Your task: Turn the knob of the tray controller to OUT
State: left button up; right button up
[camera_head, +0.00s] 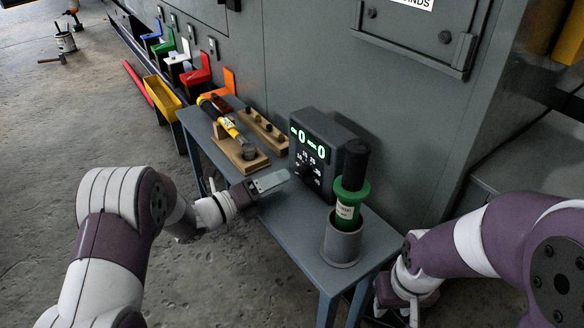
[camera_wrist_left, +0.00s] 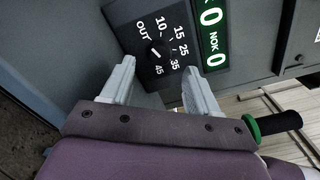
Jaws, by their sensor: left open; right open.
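The tray controller (camera_head: 326,138) is a dark box with a lit green display, standing on the narrow grey bench. Its black knob (camera_wrist_left: 155,55) has a white pointer mark and sits among printed numbers and the word OUT, in the left wrist view. Which label the mark points at is hard to tell. My left gripper (camera_head: 275,182) is open in front of the panel; in the left wrist view its two fingers (camera_wrist_left: 160,85) stand either side of the knob, apart from it as far as I can see. My right gripper (camera_head: 400,303) is low at the bench's right end, partly hidden.
A green-collared tool with a black handle (camera_head: 353,170) stands in a grey cup (camera_head: 341,243) right of the controller. A yellow-black tool (camera_head: 222,118) on a wooden stand (camera_head: 241,158) and a wooden block (camera_head: 262,128) are left of it. Coloured bins line the wall.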

pick_arm(q)
jog(key=p+v, duration=0.1)
jog(key=v, duration=0.5)
jog(key=shift+s+a+p, duration=0.2)
jog(key=shift+a+p, duration=0.05)
jog(key=shift+p, duration=0.1)
